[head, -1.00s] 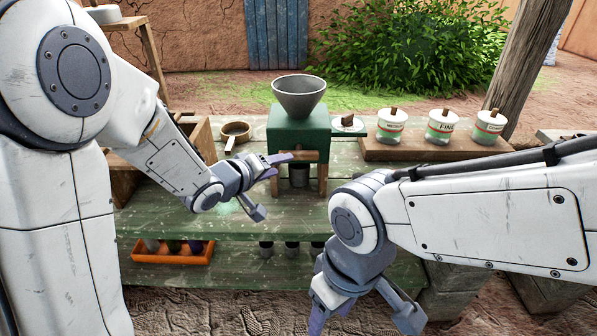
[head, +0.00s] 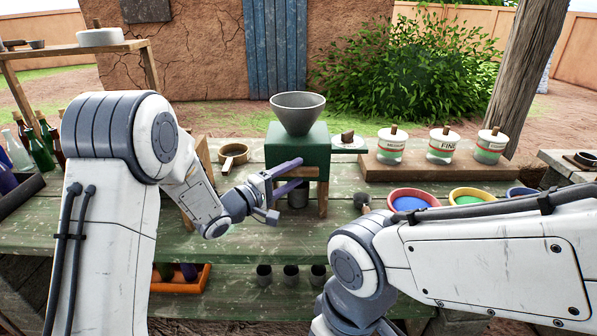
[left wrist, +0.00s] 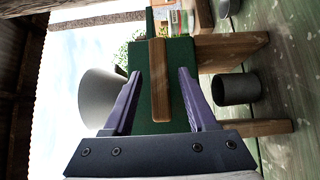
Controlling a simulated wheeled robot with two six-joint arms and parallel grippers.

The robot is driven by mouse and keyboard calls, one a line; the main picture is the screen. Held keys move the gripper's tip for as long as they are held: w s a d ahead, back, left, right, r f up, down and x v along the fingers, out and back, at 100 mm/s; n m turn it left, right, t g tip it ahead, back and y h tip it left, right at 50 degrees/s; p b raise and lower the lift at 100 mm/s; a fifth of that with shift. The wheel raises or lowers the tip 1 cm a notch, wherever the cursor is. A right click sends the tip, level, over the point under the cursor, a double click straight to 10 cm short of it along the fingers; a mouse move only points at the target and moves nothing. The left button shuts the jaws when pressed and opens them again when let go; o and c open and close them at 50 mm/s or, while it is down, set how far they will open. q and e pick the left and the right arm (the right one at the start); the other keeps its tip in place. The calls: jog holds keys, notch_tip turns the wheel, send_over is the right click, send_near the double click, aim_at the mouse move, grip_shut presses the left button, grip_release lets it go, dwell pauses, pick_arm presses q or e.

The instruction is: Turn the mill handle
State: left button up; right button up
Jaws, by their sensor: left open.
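The mill has a green body (head: 292,139) with a grey funnel (head: 298,113) on top and wooden legs, and it stands on the green plank table. A wooden bar, seemingly its handle (left wrist: 160,85), shows in the left wrist view in front of the green body. My left gripper (head: 300,172) is open at the mill's front. In the left wrist view, its two purple fingers (left wrist: 160,73) lie on either side of the bar, with gaps on both sides. A grey cup (left wrist: 235,89) stands under the mill. My right arm's fingers are below the head view.
Lidded jars (head: 443,146) stand on a wooden board (head: 415,169) to the right. Bowls of blue (head: 411,201) and green (head: 470,198) powder sit in front. A wooden-handled pan (head: 234,152) lies left of the mill. An orange tray (head: 180,282) and cups (head: 290,274) are on the lower shelf.

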pick_arm(q)
jog(key=shift+x, duration=0.8)
